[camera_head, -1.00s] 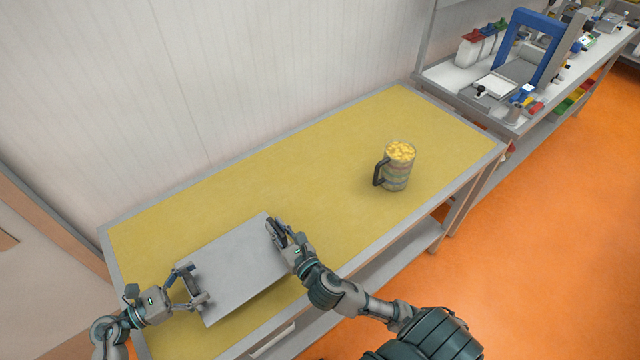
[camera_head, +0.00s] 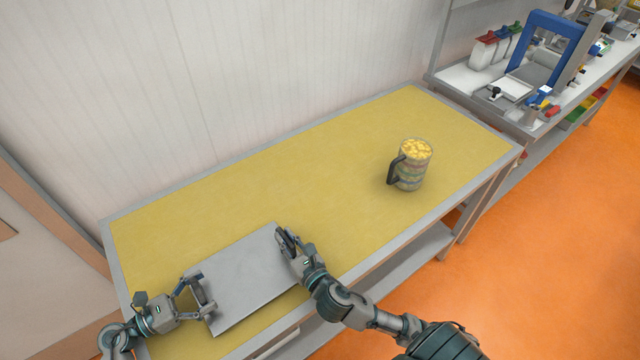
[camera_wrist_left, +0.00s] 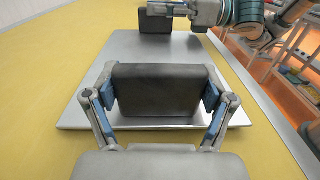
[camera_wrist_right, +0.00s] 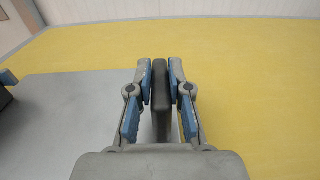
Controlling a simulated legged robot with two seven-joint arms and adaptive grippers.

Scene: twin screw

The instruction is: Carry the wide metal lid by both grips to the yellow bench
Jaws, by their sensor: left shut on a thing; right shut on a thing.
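The wide metal lid (camera_head: 243,277) is a flat grey plate over the near left part of the yellow bench (camera_head: 300,165). My left gripper (camera_head: 206,296) is shut on the dark left grip (camera_wrist_left: 157,90) at the lid's left end. My right gripper (camera_head: 284,241) is shut on the dark right grip (camera_wrist_right: 161,100) at the lid's right end; that grip also shows in the left wrist view (camera_wrist_left: 155,22). The lid looks level and close to the bench top; I cannot tell whether it touches.
A clear mug (camera_head: 411,166) with a dark handle and yellow contents stands on the bench's right part. The bench between lid and mug is clear. A pale wall (camera_head: 200,90) runs behind. A grey side bench (camera_head: 470,82) with equipment stands at the far right.

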